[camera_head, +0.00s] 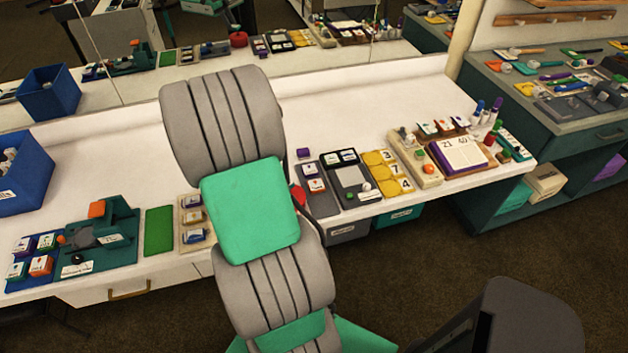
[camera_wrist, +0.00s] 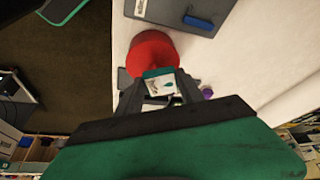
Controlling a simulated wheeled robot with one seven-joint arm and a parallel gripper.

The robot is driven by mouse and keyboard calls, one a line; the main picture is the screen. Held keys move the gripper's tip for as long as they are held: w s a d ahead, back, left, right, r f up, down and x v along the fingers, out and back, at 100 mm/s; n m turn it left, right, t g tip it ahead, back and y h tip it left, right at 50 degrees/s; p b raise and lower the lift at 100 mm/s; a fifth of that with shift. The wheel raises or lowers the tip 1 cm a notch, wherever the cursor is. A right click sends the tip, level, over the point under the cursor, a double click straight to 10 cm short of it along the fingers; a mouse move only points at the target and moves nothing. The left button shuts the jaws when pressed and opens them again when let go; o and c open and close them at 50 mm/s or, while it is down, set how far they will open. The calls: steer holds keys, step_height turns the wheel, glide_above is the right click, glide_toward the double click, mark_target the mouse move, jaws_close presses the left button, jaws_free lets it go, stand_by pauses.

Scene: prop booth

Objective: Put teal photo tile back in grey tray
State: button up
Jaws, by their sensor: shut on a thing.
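The teal photo tile (camera_wrist: 160,84) shows in the wrist view as a small block with a teal edge and a white printed face. My gripper (camera_wrist: 158,92) is shut on it, a dark finger on each side. In the head view my arm hides the gripper and the tile. A dark grey tray (camera_head: 323,207) lies just right of my arm in the head view. I cannot tell how high the held tile is above the counter.
A red round object (camera_wrist: 152,50) is beside the held tile in the wrist view. A beige tray (camera_head: 183,236) of tiles is left of my arm, and a grey board (camera_head: 350,180) is right. The back counter is clear.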

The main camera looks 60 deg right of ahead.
mark_target(321, 205)
steer(key=s+d+f+m, duration=0.1)
steer(key=s+d+m, duration=0.1)
steer(key=s, duration=0.1)
steer(key=s+d+f+m+g, duration=0.1)
steer(key=s+d, duration=0.1)
steer(key=s, duration=0.1)
steer(key=s+d+f+m+y+p, duration=0.1)
steer(key=s+d+m, duration=0.1)
steer(key=s, duration=0.1)
steer(key=shift+s+d+m+g, duration=0.1)
steer(key=shift+s+m+g, duration=0.2)
steer(key=shift+g, duration=0.1)
steer(key=shift+f+b, duration=2)
steer(key=shift+f, duration=0.95)
steer(key=shift+w, duration=0.1)
steer(key=o, duration=1.4)
steer(key=shift+r, duration=0.15)
steer(key=b+v, duration=0.1)
steer(key=v, duration=0.6)
steer(key=shift+w+r, duration=0.1)
steer(key=shift+r, duration=0.25)
